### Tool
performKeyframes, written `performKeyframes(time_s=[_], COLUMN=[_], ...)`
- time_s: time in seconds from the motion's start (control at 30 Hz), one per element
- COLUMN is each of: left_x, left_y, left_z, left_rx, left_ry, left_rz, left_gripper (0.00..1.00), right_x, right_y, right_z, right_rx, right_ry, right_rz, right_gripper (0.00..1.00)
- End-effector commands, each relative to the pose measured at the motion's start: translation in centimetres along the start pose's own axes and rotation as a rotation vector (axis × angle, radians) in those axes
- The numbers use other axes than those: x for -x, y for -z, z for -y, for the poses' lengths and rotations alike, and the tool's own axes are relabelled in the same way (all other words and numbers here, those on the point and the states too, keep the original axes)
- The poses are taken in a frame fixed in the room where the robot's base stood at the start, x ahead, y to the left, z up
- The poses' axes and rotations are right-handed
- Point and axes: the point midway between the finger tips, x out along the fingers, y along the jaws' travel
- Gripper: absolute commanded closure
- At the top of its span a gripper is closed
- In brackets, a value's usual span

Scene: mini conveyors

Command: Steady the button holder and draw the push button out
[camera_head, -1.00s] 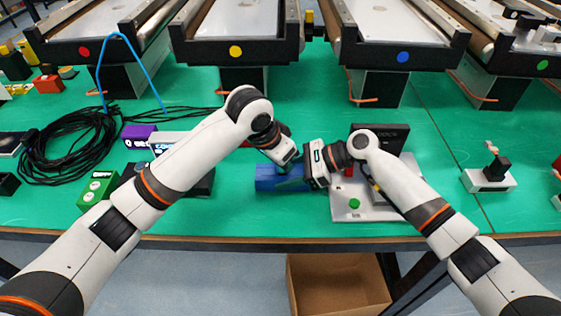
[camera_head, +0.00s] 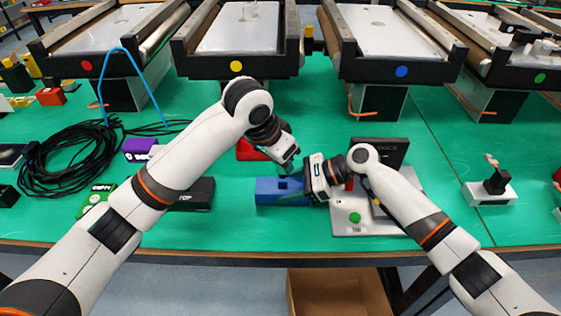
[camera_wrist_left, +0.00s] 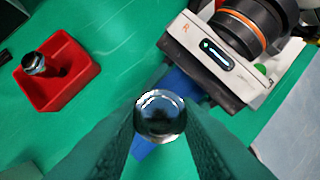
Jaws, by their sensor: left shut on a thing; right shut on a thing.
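The blue button holder (camera_head: 268,196) lies on the green table in the middle of the head view. Part of it shows behind the fingers in the left wrist view (camera_wrist_left: 182,87). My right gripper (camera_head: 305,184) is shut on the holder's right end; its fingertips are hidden. My left gripper (camera_head: 289,172) is just above the holder. In the left wrist view its two dark green fingers are shut on the push button (camera_wrist_left: 160,115), whose shiny round metal top faces the camera. The button's lower part is hidden, so I cannot tell whether it is still inside the holder.
A red tray (camera_wrist_left: 73,85) with another metal button stands beyond the holder, partly behind my left arm in the head view. A grey-white panel (camera_head: 350,229) lies right of the holder. Black cables (camera_head: 60,165) and small boxes lie left. Conveyors line the back.

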Motion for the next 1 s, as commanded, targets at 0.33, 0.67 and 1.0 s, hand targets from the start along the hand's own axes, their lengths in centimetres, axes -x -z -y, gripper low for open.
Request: performKeyframes(time_s=[0.33,0.67,1.0], left_x=[0.0,0.0,0.0], left_y=[0.0,0.0,0.0], left_z=[0.0,0.0,0.0], left_rx=[0.0,0.0,0.0], left_ry=[0.0,0.0,0.0], left_rz=[0.001,0.0,0.0], left_gripper=[0.93,0.93,0.93], right_x=[0.0,0.2,6.1], right_y=[0.0,0.0,-0.1], right_z=[0.0,0.0,-0.1], right_rx=[0.0,0.0,0.0], right_ry=[0.0,0.0,-0.004], right_rz=[0.0,0.0,0.002], right_gripper=[0.25,0.24,0.24])
